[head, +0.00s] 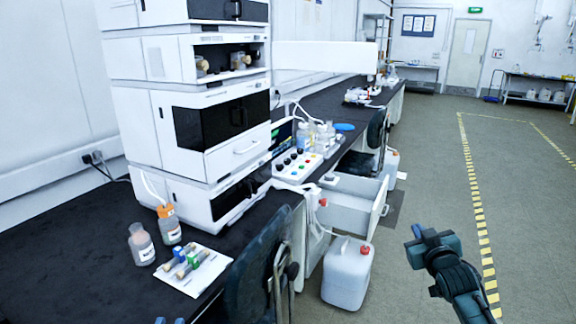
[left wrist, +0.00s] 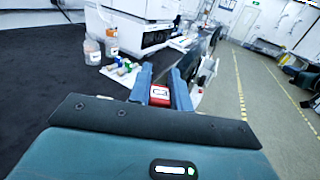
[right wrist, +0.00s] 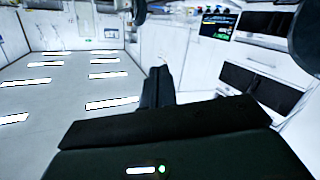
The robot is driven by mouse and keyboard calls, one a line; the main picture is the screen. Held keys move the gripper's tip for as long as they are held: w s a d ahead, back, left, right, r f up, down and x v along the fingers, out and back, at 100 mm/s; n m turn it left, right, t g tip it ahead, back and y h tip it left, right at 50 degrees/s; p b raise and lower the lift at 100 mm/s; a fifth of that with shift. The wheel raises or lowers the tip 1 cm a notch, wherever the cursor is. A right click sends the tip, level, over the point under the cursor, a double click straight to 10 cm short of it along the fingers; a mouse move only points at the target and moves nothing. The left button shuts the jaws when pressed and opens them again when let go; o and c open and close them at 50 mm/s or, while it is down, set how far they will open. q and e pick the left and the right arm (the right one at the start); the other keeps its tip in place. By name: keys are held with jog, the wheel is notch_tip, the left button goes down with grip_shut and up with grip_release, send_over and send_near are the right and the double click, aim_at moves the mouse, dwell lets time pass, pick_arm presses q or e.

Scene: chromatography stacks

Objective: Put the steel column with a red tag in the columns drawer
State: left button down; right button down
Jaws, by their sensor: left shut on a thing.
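My left gripper (head: 170,321) barely shows at the bottom edge of the head view. In the left wrist view its blue fingers (left wrist: 161,88) are shut on a piece with a red tag (left wrist: 160,95). This is the red-tagged column; its steel body is mostly hidden. An open white drawer (head: 352,203) sticks out below the bench, far ahead and right of the left gripper. I cannot read a label on it. My right gripper (head: 418,233) is over the floor at right, apart from the drawer. In the right wrist view its fingers (right wrist: 157,88) are together and empty.
A white mat (head: 207,278) holds other columns with coloured tags on the black bench (head: 90,285). Two bottles (head: 141,245) and the instrument stack (head: 190,120) stand behind it. A chair (head: 258,262) and a white canister (head: 347,272) stand before the bench.

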jog(key=s+a+f+g+y, duration=0.2)
jog(key=s+a+f, duration=0.4)
jog(key=s+f, duration=0.35)
jog(key=s+a+f+g, duration=0.1)
jog(key=s+a+f, duration=0.2)
jog(key=s, duration=0.6)
jog(key=s+a+f+g+y, duration=0.1)
jog(key=s+a+f, duration=0.3)
jog(key=s, duration=0.4)
jog(key=s+a+f+g+y, duration=0.1)
jog(key=s+a+f, duration=0.2)
jog(key=s, duration=0.6)
jog(key=shift+s+a+f+g, duration=0.15)
jog(key=shift+s+a+g, duration=0.2)
jog(key=shift+a, duration=0.6)
